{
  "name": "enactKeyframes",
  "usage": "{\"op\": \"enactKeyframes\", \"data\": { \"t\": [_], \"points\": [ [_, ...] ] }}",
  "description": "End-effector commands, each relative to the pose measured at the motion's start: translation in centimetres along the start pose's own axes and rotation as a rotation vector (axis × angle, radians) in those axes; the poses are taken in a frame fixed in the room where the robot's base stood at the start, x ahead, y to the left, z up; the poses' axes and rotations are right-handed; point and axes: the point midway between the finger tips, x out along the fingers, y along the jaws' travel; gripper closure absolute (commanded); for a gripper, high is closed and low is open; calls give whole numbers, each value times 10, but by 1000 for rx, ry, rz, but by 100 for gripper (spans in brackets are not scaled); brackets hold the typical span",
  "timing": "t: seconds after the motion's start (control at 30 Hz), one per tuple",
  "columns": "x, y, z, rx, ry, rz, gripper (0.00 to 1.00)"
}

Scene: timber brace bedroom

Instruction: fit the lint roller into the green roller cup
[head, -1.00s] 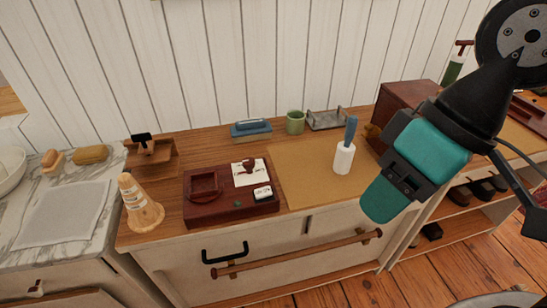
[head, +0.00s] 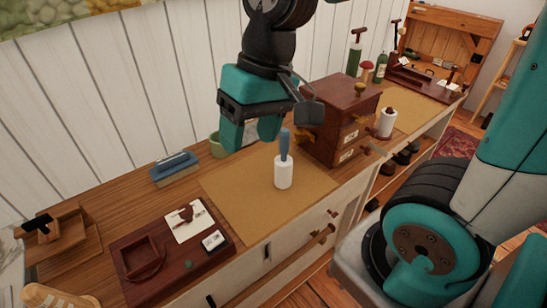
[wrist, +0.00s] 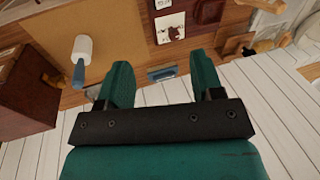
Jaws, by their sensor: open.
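The lint roller (head: 283,172) has a white roll and a blue handle. It stands upright, handle up, on the tan mat (head: 240,188); it also shows at the upper left in the wrist view (wrist: 82,48). The green roller cup (head: 216,147) is at the back of the counter by the wall, partly hidden behind my gripper. I cannot make the cup out in the wrist view. My gripper (head: 251,143) is open and empty, with teal fingers. It appears above the counter, up and left of the roller in the head view, and it touches neither object.
A dark red drawer cabinet (head: 340,115) stands right of the roller. A blue brush (head: 174,168) lies left of the cup. A dark red tray (head: 130,268) with a stamp and card sits at the front left. The mat around the roller is clear.

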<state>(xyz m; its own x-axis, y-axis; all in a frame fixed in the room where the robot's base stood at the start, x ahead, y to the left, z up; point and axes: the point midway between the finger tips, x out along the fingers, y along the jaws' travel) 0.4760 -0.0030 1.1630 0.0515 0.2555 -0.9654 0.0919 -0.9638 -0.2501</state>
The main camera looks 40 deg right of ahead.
Motion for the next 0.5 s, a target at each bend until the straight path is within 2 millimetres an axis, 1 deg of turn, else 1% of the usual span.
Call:
{"op": "enactKeyframes", "data": {
  "t": [0.03, 0.07, 0.1, 0.17, 0.2, 0.3, 0.33, 0.4, 0.47, 0.5],
  "points": [
    [-10, 24, -30, 214, 4, 45, 39],
    [-13, 40, -46, 345, 10, 72, 39],
    [-16, 62, -64, 516, 20, 108, 39],
    [-20, 93, -87, 754, 40, 154, 39],
    [-21, 112, -98, 895, 52, 182, 39],
    [-24, 151, -117, 1168, 83, 233, 39],
    [-24, 160, -120, 1224, 91, 243, 39],
    [-21, 174, -124, 1315, 102, 259, 39],
    [-15, 180, -124, 1349, 105, 266, 39],
    [-8, 183, -124, 1358, 105, 268, 39]
  ]
}}
